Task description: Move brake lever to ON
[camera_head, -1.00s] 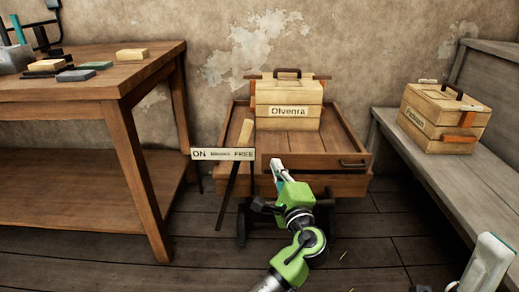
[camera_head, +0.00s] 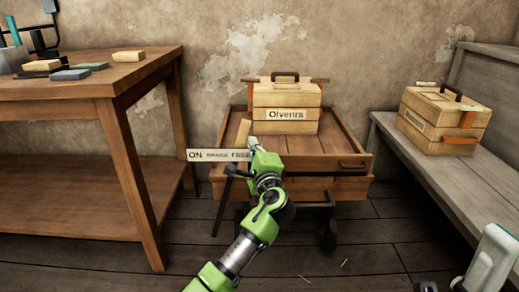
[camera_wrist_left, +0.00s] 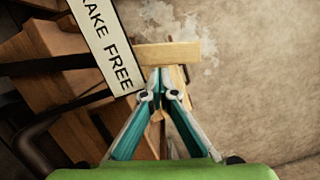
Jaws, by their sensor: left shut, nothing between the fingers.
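The brake lever has a pale wooden handle (camera_head: 243,131) on a dark rod slanting down to the left, by the front left of the cart. Its sign (camera_head: 207,155) reads ON at left and FREE at right; the handle stands at the FREE end. My left gripper (camera_head: 252,143) is shut and empty, just right of the handle and over the sign's right end. In the left wrist view, the shut fingertips (camera_wrist_left: 161,71) point at a pale wooden piece (camera_wrist_left: 168,53), apparently the handle; contact cannot be told.
A wooden cart (camera_head: 352,143) carries a box labelled Olvenra (camera_head: 286,115). A workbench (camera_head: 75,92) stands at left with blocks on it. A grey bench (camera_head: 430,175) with another box (camera_head: 440,125) is at right. A pale part, perhaps mine, shows at the lower right.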

